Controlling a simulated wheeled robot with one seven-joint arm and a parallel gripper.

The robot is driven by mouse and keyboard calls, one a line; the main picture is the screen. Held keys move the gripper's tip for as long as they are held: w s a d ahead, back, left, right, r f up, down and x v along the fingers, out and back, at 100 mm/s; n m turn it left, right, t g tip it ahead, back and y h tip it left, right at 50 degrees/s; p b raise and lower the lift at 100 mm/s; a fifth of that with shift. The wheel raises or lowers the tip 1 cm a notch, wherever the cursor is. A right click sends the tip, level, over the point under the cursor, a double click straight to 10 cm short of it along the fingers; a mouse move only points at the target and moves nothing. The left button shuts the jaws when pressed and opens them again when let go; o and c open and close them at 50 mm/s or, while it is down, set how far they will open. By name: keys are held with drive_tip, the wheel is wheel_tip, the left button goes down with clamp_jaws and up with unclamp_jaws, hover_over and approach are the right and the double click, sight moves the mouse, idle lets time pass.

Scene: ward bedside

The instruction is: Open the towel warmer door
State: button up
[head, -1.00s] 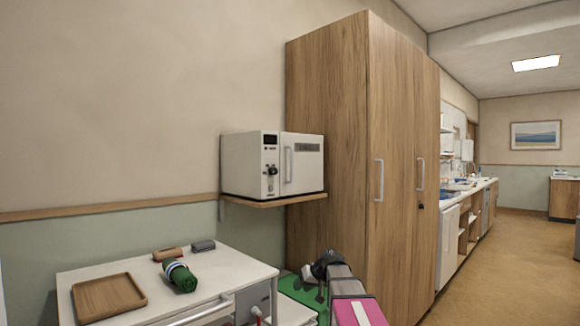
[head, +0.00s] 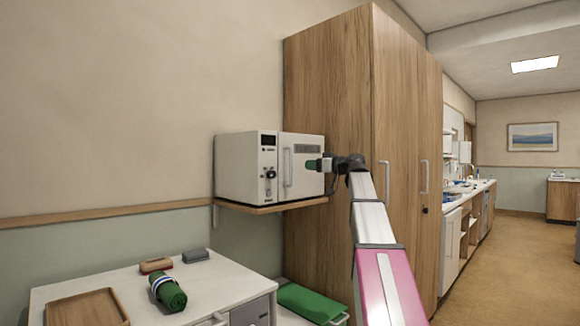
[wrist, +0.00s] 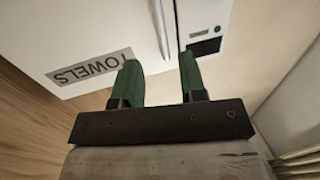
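The towel warmer (head: 247,165) is a white box on a wall shelf left of the wooden cabinet, with a dark display and knob on its front. Its door (head: 306,180) looks shut and has a vertical pale handle (head: 287,167). My gripper (head: 311,164) is in front of the door, just right of the handle in the head view. In the wrist view, the green fingers of my gripper (wrist: 158,68) are apart with nothing between them. The handle (wrist: 160,25) shows beyond the fingertips, lined up with the gap. The TOWELS label (wrist: 90,68) shows left of the fingers.
The wooden shelf (head: 270,208) holds the warmer. A tall wooden cabinet (head: 328,110) stands close on the right. Below, a white cart (head: 110,274) holds a wooden tray (head: 85,309), a rolled green towel (head: 168,292) and small items. A green surface (head: 310,302) lies beside it.

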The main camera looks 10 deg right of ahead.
hover_over(291, 183)
drive_tip(key=shift+w, duration=0.35)
drive_tip(key=shift+c, duration=0.3)
clamp_jaws()
